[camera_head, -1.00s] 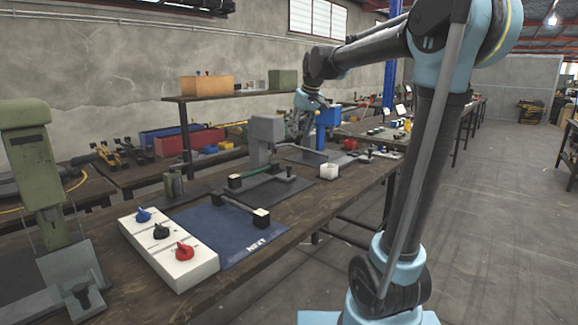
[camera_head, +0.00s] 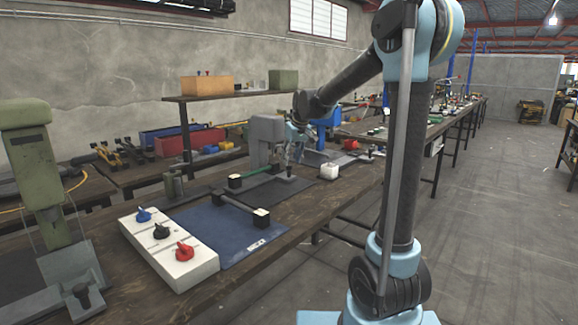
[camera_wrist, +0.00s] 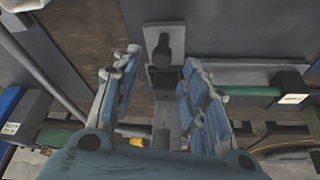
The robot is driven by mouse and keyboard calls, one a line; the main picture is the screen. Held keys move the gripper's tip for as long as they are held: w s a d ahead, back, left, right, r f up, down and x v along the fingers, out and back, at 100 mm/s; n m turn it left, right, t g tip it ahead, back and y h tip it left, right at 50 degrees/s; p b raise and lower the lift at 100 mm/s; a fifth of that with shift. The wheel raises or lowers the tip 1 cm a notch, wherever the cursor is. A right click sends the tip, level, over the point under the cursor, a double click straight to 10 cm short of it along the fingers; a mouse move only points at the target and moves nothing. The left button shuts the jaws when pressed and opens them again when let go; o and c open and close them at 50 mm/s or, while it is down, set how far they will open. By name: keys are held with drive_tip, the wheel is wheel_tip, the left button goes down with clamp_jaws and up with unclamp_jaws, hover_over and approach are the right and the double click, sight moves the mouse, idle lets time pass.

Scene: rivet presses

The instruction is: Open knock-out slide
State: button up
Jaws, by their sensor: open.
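My gripper (camera_head: 287,166) is open and points down in front of the grey press (camera_head: 264,140). In the wrist view my gripper (camera_wrist: 160,88) has its two blue-padded fingers spread, with a narrow grey metal piece (camera_wrist: 165,88) showing between them. Beyond the fingertips is a grey plate with a dark knob (camera_wrist: 162,48), which looks like the knock-out slide. Whether the fingers touch it cannot be told. In the head view the gripper partly hides this spot. A similar slide with a dark knob (camera_head: 81,293) sits on the green press (camera_head: 40,170) at the left.
A green bar (camera_head: 258,172) between black blocks lies left of my gripper. A white switch box (camera_head: 180,270) and blue mat (camera_head: 215,235) lie nearer. A white cup (camera_head: 329,171) stands right of the gripper, with a blue press (camera_head: 328,125) behind. The floor at right is clear.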

sight(290, 166)
drive_tip(key=shift+x, duration=1.8)
drive_tip(key=shift+c, duration=0.3)
clamp_jaws()
